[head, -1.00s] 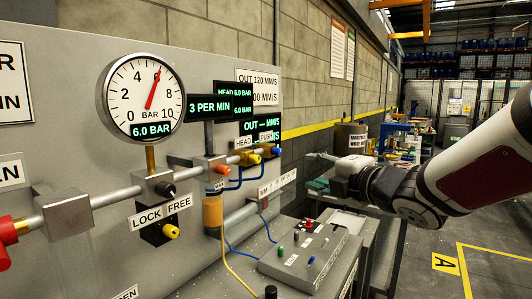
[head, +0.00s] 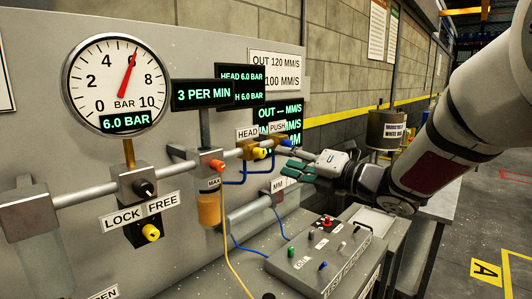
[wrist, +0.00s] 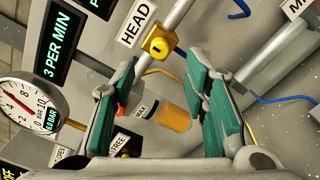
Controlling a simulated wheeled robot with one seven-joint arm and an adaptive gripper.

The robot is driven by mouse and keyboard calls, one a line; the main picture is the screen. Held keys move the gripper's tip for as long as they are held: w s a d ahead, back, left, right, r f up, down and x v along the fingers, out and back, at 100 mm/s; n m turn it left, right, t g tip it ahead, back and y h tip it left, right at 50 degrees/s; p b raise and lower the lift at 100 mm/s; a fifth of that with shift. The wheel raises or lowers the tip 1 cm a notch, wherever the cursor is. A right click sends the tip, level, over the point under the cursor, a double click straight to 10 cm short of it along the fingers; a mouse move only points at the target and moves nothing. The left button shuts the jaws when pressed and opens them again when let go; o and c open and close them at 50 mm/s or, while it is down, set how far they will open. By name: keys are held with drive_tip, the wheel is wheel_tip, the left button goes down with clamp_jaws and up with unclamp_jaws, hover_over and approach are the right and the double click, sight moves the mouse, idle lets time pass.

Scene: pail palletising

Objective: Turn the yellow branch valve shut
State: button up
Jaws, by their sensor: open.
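My gripper (head: 290,169) is open and empty in front of the panel, its green-padded fingers pointing left towards the HEAD and PUSH fittings. The wrist view shows its two fingers spread apart (wrist: 158,72). A yellow knob (head: 259,153) sits on a brass block under the HEAD label. In the wrist view this knob (wrist: 160,44) lies just beyond the gap between the fingertips, apart from them. Another yellow knob (head: 151,232) sits on a black block below the LOCK and FREE labels, left of my gripper. I cannot tell which knob is the branch valve.
The gauge (head: 117,86) reads 6.0 bar. A blue knob (head: 287,143) is by the PUSH label and an orange knob (head: 217,165) is left of the HEAD fitting. A control box (head: 318,255) stands below my gripper. Blue tubes run down the panel.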

sight(264, 154)
drive_tip(key=p+x, duration=0.1)
drive_tip(key=x, duration=0.6)
drive_tip(key=shift+w+a, duration=0.25)
drive_tip(key=shift+a, duration=0.1)
clamp_jaws()
